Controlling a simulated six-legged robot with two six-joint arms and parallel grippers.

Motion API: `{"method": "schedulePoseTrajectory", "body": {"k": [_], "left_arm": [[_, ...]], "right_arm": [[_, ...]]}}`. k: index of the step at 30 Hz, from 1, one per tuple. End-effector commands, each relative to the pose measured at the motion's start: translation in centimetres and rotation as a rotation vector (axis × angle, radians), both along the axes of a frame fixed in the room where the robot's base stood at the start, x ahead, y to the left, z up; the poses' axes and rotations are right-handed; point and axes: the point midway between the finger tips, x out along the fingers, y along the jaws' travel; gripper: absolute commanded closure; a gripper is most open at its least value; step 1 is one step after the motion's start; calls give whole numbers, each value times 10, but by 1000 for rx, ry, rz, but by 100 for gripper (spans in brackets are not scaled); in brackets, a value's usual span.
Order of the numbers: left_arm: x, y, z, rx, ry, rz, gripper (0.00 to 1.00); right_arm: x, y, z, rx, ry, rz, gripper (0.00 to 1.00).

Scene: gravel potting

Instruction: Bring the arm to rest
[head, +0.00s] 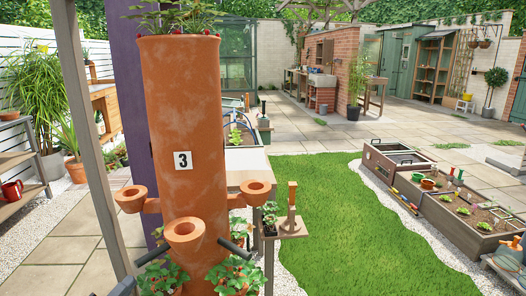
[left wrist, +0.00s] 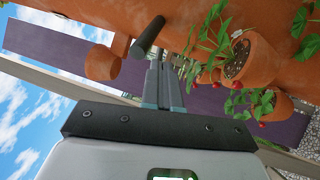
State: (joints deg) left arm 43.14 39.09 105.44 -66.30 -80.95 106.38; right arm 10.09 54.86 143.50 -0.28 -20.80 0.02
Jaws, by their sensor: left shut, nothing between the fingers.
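My left gripper shows in the left wrist view (left wrist: 162,68), with its two fingers together and nothing between them. A dark round peg (left wrist: 147,37) is just beyond the fingertips; I cannot tell whether they touch. The tall terracotta planter (head: 182,105), marked 3, fills the middle left of the head view and lines the top of the left wrist view (left wrist: 190,22). In the head view, the left gripper is hard to make out low by the planter. My right gripper is not in view.
Terracotta side cups (head: 186,232) stick out from the planter, with strawberry plants (head: 236,275) below. A potted strawberry (left wrist: 238,62) is right of the fingers in the wrist view. A small wooden shelf (head: 294,231) stands at right. Open grass (head: 345,215) lies beyond.

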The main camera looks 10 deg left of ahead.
Motion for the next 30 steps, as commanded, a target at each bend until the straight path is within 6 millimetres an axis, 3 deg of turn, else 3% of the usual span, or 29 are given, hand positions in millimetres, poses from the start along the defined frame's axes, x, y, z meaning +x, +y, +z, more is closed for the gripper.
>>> {"method": "schedulePoseTrajectory", "body": {"k": [5,8,11,12,14,16,18,21,25,27,30], "left_arm": [[19,-69,-19,-93,61,-82,100],[25,-116,-43,-120,148,-101,100],[21,-176,-86,-68,296,-105,100],[13,-201,-108,-12,373,-107,100],[-6,-233,-143,96,494,-120,100],[-39,-263,-183,252,634,-159,100],[-81,-281,-218,425,766,-223,100],[-144,-292,-255,655,920,-355,100],[-212,-288,-278,877,1046,-549,100],[-238,-285,-282,964,1070,-654,100],[-260,-284,-284,1073,1050,-797,100]], "right_arm": [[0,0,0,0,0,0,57],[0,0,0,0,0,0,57],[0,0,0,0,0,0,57],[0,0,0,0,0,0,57],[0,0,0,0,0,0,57],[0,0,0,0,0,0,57],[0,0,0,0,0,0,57],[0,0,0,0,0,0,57],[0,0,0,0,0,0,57],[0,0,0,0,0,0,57],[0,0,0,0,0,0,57]]}}
